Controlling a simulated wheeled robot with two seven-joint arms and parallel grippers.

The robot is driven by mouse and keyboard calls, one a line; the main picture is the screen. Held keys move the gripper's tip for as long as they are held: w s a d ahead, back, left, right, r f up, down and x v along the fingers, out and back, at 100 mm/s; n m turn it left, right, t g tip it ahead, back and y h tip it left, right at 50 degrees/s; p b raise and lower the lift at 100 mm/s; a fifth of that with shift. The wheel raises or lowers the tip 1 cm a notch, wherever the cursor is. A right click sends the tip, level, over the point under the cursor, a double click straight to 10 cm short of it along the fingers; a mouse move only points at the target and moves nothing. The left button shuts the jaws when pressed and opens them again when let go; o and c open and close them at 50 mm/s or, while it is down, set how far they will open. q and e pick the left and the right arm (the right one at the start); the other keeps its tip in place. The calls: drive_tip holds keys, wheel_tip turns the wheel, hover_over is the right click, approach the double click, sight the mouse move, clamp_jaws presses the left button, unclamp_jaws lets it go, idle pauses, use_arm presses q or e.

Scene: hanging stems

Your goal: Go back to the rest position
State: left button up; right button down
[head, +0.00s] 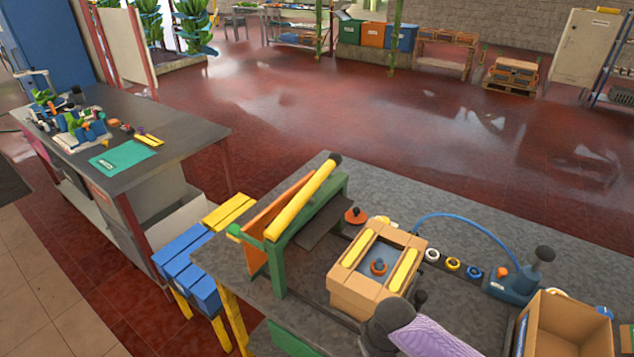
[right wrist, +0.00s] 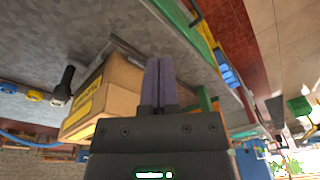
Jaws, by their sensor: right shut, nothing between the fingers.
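My right gripper (right wrist: 158,65) is shut and empty in the right wrist view, its two dark fingers side by side. An open-topped brown carton (right wrist: 110,95) with a yellow strip shows beside and behind the fingers; I cannot tell how wide the gap is. In the head view the same carton (head: 365,290) stands on the grey workbench (head: 470,320), with a blue inside and an orange-topped piece in it. My right arm, with its purple sleeve, comes in at the bottom, close to the carton. My left gripper is not in view.
A green stand with a yellow bar (head: 303,197) stands left of the carton. A second box (head: 565,325), a blue tool with a hose (head: 515,282) and several rings lie to the right. Blue-and-yellow stools (head: 190,265) stand beside the bench.

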drive_tip(key=s+d+f+m+b, duration=0.15)
drive_tip(key=s+f+b, duration=0.45)
drive_tip(key=f, duration=0.7)
drive_tip(key=s+d+f+b, duration=0.3)
drive_tip(key=s+f+b, duration=0.3)
drive_tip(key=f, duration=0.7)
use_arm(q)
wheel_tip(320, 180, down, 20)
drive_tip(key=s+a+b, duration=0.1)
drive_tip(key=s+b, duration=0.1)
drive_tip(key=b, duration=0.5)
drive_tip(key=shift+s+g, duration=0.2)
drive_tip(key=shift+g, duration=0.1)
use_arm(e)
drive_tip(key=s+d+f, duration=0.1)
drive_tip(key=s+f, duration=0.3)
drive_tip(key=s, duration=0.3)
drive_tip(key=s+d+f, duration=0.1)
drive_tip(key=s+f, duration=0.3)
drive_tip(key=s, duration=0.3)
drive_tip(key=s+d+f+h, duration=0.1)
drive_tip(key=s+f, duration=0.3)
drive_tip(key=s, duration=0.3)
drive_tip(key=shift+s+f, duration=0.25)
drive_tip(key=shift+f, duration=0.1)
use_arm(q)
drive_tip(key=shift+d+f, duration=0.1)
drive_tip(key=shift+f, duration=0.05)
use_arm(e)
drive_tip(key=shift+d, duration=0.1)
